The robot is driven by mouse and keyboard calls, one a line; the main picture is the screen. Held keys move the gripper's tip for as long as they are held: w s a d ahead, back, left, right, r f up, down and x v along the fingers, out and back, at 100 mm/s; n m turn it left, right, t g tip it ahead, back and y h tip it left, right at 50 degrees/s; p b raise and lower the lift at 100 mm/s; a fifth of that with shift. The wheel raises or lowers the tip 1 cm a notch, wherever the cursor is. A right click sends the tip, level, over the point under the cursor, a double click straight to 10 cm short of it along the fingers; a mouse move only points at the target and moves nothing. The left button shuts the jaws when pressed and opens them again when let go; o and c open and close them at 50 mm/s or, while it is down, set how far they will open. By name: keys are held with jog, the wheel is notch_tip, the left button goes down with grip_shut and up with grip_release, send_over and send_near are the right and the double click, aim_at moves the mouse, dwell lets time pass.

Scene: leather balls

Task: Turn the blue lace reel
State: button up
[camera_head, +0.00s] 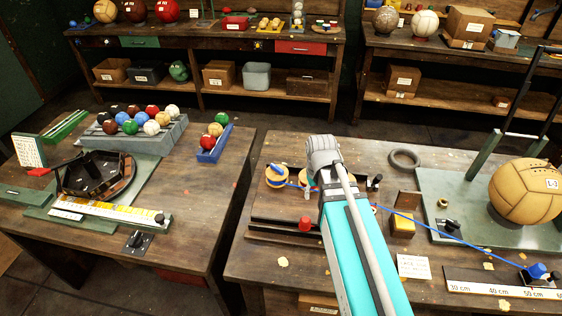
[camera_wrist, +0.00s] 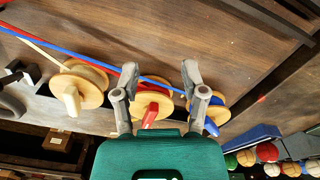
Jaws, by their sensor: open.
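The blue lace reel (camera_head: 275,170) stands near the far left of the right-hand table, a pale wooden disc with blue lace. In the wrist view it is the rightmost reel (camera_wrist: 220,114), with a blue handle (camera_wrist: 211,127). My gripper (camera_wrist: 160,78) is open and empty. Its right finger is beside the blue reel and partly overlaps it in view. The red-handled reel (camera_wrist: 153,104) shows between the fingers. I cannot tell whether a finger touches a reel. In the head view my arm hides the fingertips.
A third reel with a pale handle (camera_wrist: 80,85) is at left in the wrist view. Blue lace crosses the table to a blue piece (camera_head: 537,271) at right. A grey ring (camera_head: 404,159), a wooden block (camera_head: 402,226) and a large ball (camera_head: 525,191) stand right of my arm.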

aim_at(277, 168)
jog(key=w+a+r+n+p, duration=0.6)
jog(key=w+a+r+p, duration=0.4)
jog(key=w, duration=0.4)
jog(key=shift+a+r+n, duration=0.3)
jog(key=shift+a+r, duration=0.5)
jog(key=shift+a, duration=0.1)
jog(key=shift+f, duration=0.2)
notch_tip(277, 168, down, 14)
jog(key=b, duration=1.3)
jog(key=shift+r, duration=0.25)
jog(key=shift+b, duration=0.3)
